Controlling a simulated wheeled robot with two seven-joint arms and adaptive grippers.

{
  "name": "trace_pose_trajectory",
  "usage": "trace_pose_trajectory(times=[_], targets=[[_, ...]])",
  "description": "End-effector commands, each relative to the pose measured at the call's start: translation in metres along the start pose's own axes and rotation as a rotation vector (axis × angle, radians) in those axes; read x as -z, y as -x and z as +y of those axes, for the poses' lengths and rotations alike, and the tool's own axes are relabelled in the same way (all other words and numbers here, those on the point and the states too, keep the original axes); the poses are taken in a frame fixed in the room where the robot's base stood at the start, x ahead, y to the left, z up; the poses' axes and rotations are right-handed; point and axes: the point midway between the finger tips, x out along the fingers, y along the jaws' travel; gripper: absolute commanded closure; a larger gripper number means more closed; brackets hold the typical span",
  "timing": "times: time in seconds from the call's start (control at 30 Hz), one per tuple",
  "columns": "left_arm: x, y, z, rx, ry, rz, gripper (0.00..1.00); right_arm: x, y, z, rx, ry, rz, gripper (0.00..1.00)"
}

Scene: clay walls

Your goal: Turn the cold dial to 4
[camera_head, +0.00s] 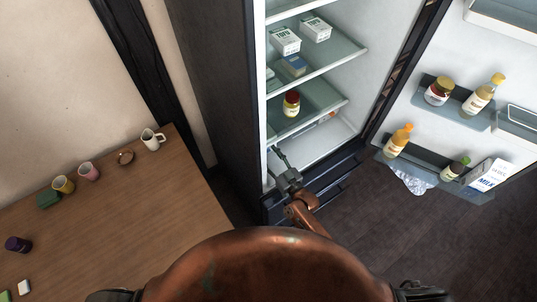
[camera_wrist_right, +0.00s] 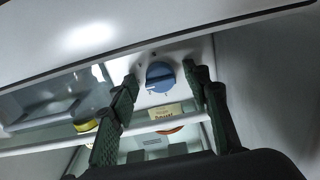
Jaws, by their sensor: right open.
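The cold dial (camera_wrist_right: 159,77) is a round blue knob on a pale panel in the right wrist view. A light line runs across its face; its numbers are too small to read. My right gripper (camera_wrist_right: 160,72) is open, with one dark finger on each side of the dial in the picture. I cannot tell whether the fingers touch it. In the head view my right gripper (camera_head: 282,162) reaches into the lower left part of the open fridge (camera_head: 262,95). I cannot make out the dial there. My left gripper is not in view.
Glass shelves (camera_head: 322,62) hold cartons and a jar (camera_head: 291,104). The open door (camera_head: 440,45) at right carries bottles and a milk carton (camera_head: 490,175). A wooden table (camera_head: 120,220) with cups stands at left. A shelf edge (camera_wrist_right: 60,145) crosses below the dial in the wrist view.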

Motion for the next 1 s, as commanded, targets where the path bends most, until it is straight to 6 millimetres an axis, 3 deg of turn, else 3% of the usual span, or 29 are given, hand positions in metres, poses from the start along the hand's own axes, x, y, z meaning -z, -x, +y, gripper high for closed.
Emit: trace_pose_trajectory(times=[0.23, 0.8, 1.0], targets=[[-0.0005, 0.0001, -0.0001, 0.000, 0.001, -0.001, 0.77, 0.0001, -0.0006, 0.0001, 0.000, 0.000, 0.000, 0.57], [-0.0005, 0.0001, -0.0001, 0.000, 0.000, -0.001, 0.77, 0.0002, -0.0004, 0.0000, 0.000, 0.001, 0.000, 0.96], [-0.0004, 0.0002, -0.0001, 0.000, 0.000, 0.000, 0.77, 0.0002, -0.0004, 0.0000, 0.000, -0.008, 0.000, 0.98]])
